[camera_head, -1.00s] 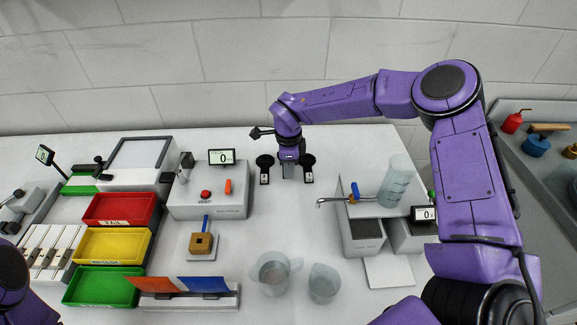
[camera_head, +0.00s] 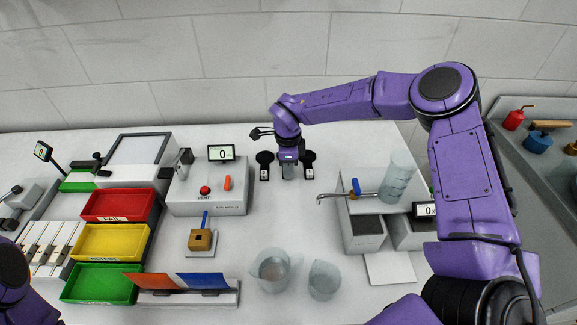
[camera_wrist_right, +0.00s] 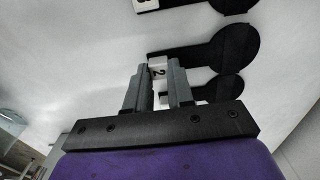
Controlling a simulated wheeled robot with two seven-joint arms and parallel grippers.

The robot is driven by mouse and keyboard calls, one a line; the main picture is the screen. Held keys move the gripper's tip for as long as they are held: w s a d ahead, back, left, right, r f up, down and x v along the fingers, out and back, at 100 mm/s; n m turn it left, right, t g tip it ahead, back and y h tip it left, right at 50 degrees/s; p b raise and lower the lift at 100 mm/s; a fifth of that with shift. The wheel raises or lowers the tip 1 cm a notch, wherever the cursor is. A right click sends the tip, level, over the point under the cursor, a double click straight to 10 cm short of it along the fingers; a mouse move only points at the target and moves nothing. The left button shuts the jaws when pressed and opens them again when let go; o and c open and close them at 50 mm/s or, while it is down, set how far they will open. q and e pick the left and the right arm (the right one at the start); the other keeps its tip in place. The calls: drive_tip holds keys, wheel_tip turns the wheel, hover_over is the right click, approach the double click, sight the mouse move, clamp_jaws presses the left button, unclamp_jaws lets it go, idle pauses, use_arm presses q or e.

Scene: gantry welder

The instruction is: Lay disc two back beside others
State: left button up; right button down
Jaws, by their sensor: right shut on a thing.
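My right gripper (camera_head: 288,171) is at the back middle of the bench, pointing down between two black discs with white-labelled handles, the left disc (camera_head: 265,158) and the right disc (camera_head: 308,157). In the right wrist view its fingers (camera_wrist_right: 158,92) are shut on the handle of disc two (camera_wrist_right: 208,48), a black disc with a white label reading 2. A disc labelled 3 (camera_wrist_right: 145,4) lies on one side of it and another black disc (camera_wrist_right: 220,88) on the other. In the head view the gripper hides disc two. Whether it touches the bench cannot be told. My left gripper is not in view.
A grey box with a red button (camera_head: 205,190) stands left of the discs. A clear measuring cylinder (camera_head: 397,180) and a metal tool (camera_head: 345,196) are at the right. Two clear beakers (camera_head: 272,268) stand in front. The bench before the discs is clear.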

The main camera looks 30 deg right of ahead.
drive_tip(key=shift+f, duration=0.4)
drive_tip(key=shift+r, duration=0.1)
idle(0.3)
drive_tip(key=c, duration=0.9)
unclamp_jaws()
wheel_tip(320, 180, up, 10)
drive_tip(key=b, duration=0.1)
drive_tip(key=shift+r+b, duration=0.25)
drive_tip(key=shift+b, duration=0.1)
